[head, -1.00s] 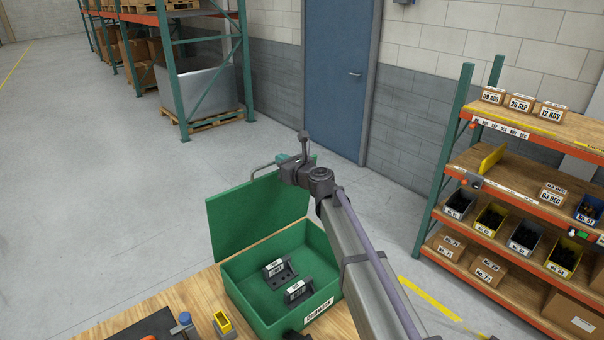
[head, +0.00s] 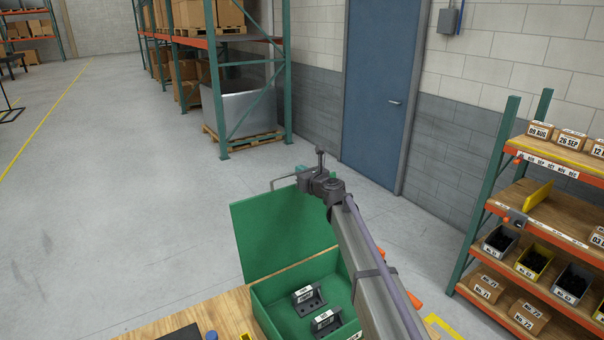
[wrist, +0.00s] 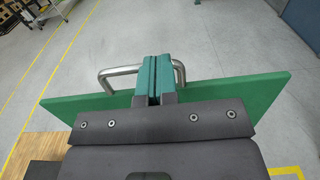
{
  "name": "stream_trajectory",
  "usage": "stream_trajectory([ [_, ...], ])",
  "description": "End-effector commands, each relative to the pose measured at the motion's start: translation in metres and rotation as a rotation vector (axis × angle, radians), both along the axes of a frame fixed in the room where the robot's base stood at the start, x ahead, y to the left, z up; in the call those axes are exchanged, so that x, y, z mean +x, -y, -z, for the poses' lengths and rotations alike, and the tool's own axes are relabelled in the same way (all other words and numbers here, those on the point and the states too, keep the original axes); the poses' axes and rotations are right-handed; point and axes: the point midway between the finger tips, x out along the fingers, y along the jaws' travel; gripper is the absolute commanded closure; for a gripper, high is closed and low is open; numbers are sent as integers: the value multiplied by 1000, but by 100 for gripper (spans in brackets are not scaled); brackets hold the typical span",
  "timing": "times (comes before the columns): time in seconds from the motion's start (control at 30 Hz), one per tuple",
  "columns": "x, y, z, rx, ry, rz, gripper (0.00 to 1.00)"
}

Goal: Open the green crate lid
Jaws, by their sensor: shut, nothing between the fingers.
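The green crate (head: 293,283) stands on a wooden table, seen at the bottom middle of the head view. Its green lid (head: 275,235) is raised, standing steeply up from the crate's far side, so the inside is open to view. A metal bar handle (head: 284,179) sticks out at the lid's upper edge; it also shows in the wrist view (wrist: 118,71). My gripper (wrist: 153,72) has its teal fingers together and empty, across the lid's edge by the middle of the handle. Contact with the handle or lid cannot be told. My arm hides the crate's right side.
Two dark brackets (head: 306,300) with white labels lie inside the crate. A shelf rack (head: 485,190) with bins and boxes stands at the right. A blue door (head: 380,95) and pallet racking are behind. The floor at left is clear.

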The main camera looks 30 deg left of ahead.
Motion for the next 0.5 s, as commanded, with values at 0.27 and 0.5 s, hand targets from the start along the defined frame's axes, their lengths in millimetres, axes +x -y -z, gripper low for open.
stream_trajectory([
  [0.27,-9,13,-1,0,0,0,100],
  [0.5,-38,63,-5,0,0,1,100],
])
